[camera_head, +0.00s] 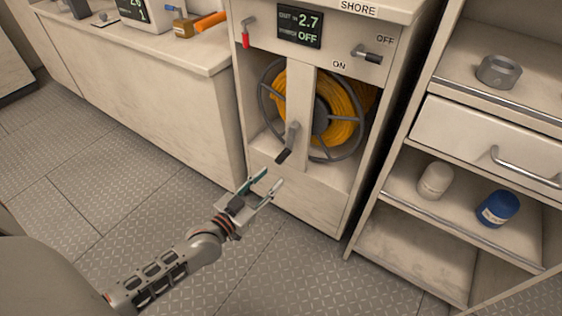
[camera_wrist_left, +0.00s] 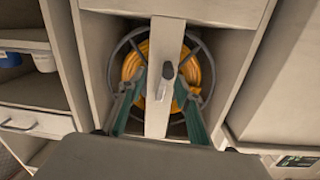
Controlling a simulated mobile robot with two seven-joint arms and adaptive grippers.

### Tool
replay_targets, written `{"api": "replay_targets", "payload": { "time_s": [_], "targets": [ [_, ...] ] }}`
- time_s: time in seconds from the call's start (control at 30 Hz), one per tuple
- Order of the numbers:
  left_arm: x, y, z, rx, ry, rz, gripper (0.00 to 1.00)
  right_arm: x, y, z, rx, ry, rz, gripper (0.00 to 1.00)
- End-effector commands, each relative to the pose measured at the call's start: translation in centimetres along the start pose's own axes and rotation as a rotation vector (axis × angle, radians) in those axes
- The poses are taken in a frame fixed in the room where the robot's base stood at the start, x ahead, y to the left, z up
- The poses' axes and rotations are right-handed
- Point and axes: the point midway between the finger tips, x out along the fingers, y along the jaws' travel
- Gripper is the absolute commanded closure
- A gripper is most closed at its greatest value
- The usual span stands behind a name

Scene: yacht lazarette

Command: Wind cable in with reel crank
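The reel (camera_head: 270,98) sits in an open bay of the cabinet with yellow cable (camera_head: 341,108) wound on it, partly hidden by an upright post. The crank (camera_head: 289,142) stands in front of the post, its dark handle pointing down. My left gripper (camera_head: 269,183) is open and empty, a little below and in front of the crank handle. In the left wrist view the crank handle (camera_wrist_left: 168,69) shows between my two spread fingers (camera_wrist_left: 161,95), apart from them. The readout (camera_head: 300,25) above the reel shows 2.7 and OFF. My right gripper does not show.
A lever switch (camera_head: 367,54) and a red-tipped lever (camera_head: 246,33) are on the panel above the bay. Shelves at the right hold a white jar (camera_head: 435,180), a blue jar (camera_head: 497,208) and a grey ring (camera_head: 499,70). The floor (camera_head: 130,180) in front is clear.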

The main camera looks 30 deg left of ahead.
Motion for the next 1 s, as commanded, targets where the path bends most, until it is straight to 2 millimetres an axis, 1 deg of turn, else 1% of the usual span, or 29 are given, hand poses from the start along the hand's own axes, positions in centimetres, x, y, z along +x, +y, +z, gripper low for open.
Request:
{"api": "replay_targets", "payload": {
  "time_s": [0.03,0.1,0.2,0.27,0.37,0.5,0.7,0.83,1.0],
  "targets": [
    [-0.1,-0.6,-0.1,-0.08,0.011,-0.022,0.66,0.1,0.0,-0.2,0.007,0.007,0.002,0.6],
    [-0.1,-1.2,-0.4,-0.154,0.023,-0.042,0.66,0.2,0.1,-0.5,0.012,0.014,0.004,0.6],
    [0.3,-1.6,-0.6,-0.194,0.032,-0.052,0.66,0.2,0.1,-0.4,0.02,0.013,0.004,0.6],
    [0.8,-1.6,-0.6,-0.196,0.031,-0.053,0.66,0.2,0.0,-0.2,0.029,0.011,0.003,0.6],
    [2.1,-1.6,-0.5,-0.193,0.031,-0.052,0.66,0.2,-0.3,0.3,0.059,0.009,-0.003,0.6],
    [4.2,-1.7,-0.4,-0.191,0.028,-0.051,0.66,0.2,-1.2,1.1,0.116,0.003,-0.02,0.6],
    [6.6,-1.8,-0.5,-0.189,0.028,-0.05,0.66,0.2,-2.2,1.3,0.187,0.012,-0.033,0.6],
    [7.5,-1.8,-0.7,-0.188,0.029,-0.049,0.66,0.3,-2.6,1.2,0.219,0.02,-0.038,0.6],
    [7.8,-1.9,-0.8,-0.187,0.03,-0.049,0.66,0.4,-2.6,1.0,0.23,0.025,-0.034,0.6]
  ]
}}
